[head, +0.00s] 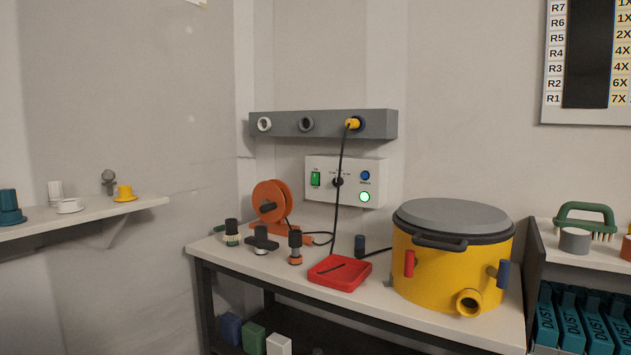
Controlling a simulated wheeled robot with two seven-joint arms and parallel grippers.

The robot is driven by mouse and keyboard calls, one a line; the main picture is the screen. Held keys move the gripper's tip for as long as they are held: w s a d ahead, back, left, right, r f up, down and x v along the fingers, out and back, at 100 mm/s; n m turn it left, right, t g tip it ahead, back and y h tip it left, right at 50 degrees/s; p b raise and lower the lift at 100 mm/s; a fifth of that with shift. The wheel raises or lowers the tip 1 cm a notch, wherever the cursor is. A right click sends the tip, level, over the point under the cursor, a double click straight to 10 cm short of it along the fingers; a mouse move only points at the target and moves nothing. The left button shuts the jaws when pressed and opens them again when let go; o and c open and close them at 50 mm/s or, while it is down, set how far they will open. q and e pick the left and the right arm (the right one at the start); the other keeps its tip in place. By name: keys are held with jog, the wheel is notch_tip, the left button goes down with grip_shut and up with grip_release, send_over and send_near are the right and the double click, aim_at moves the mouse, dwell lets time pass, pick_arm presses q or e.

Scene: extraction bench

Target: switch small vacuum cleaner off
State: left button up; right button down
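A yellow drum (420,268) with a grey lid (453,216), which looks like the small vacuum cleaner, stands on the right of the bench. It has a red handle (409,263), a blue handle (504,273) and an open yellow port (469,302) low on its front. A white control box (350,197) is on the wall behind the bench. Neither of my grippers is in view.
A black cord runs from a red tray (363,280) up past the control box to a yellow plug (353,124) in a grey wall rail (284,120). An orange reel (269,201) and several small fittings crowd the bench's left. Shelves stand at both sides.

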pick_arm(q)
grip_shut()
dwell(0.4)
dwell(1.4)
